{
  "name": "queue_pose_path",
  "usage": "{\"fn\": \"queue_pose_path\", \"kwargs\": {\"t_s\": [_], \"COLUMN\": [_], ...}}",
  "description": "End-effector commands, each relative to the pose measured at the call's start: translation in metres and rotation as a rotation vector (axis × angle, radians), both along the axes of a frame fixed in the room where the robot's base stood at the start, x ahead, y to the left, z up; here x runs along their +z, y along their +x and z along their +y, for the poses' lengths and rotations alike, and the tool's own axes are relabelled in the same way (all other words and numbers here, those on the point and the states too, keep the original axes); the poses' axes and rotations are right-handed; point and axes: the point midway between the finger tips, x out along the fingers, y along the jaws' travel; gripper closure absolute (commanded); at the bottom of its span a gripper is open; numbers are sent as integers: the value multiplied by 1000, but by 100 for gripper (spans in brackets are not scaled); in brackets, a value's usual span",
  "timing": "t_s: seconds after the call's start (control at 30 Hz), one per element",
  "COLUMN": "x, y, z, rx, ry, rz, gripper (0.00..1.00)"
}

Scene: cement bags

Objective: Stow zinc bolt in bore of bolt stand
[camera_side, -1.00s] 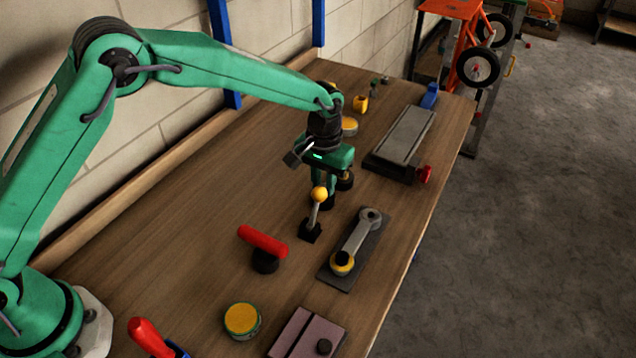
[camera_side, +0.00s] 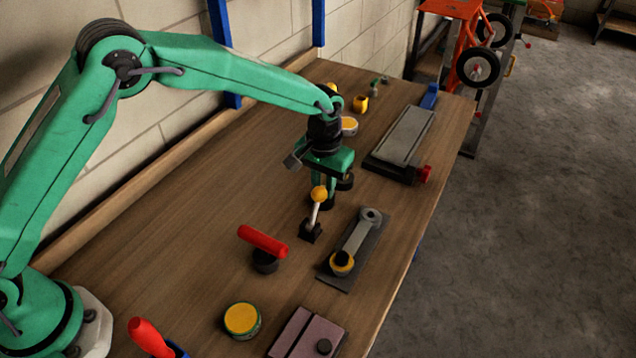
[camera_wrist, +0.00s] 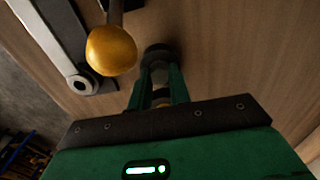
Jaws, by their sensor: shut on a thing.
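My gripper (camera_side: 322,192) points straight down over the middle of the bench, just behind the yellow-knobbed lever. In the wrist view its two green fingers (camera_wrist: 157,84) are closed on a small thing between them. The zinc bolt cannot be made out clearly; only a small pale and dark bit (camera_wrist: 161,97) shows between the fingers. A dark round piece (camera_wrist: 158,52) sits at the fingertips, probably the bolt stand. Its bore is hidden, and I cannot tell whether the bolt is in it.
The lever with a yellow ball (camera_side: 319,194) stands very close in front of my gripper. A grey link on a plate (camera_side: 358,238) lies to the right. A red-handled tool (camera_side: 263,242) and a yellow-lidded tin (camera_side: 242,320) are nearer. The bench's left middle is clear.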

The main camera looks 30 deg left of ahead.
Motion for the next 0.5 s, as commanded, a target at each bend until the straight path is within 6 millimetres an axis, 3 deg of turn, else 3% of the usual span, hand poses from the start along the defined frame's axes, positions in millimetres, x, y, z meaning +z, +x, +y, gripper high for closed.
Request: {"fn": "queue_pose_path", "kwargs": {"t_s": [0.37,0.4,0.5], "x": [-2,-2,-1], "y": [0,0,0], "z": [0,0,0], "rx": [0,0,0], "ry": [0,0,0], "rz": [0,-1,-1], "gripper": [100,77,57]}}
